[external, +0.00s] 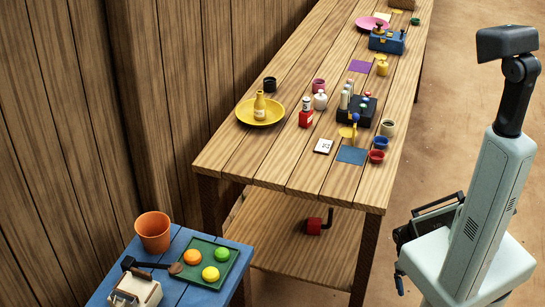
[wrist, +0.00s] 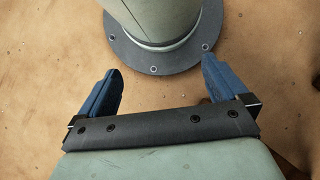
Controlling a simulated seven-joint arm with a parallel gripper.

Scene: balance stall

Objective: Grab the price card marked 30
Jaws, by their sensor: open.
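A small white card (external: 323,146) with dark marks lies near the front of the long wooden table in the external view. Its marks are too small to read. My gripper (wrist: 160,69) is open and empty in the wrist view, its two blue fingers wide apart above the brown floor. In the external view my arm stands to the right of the table, and the gripper is low beside it, well away from the card. The card does not show in the wrist view.
A blue mat (external: 352,155) lies right of the card. A red bottle (external: 306,118), a dark rack (external: 362,109), and a yellow plate (external: 243,117) stand behind it. Red (external: 376,156) and blue (external: 381,143) cups sit near the right edge. A blue side table (external: 180,240) stands front left.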

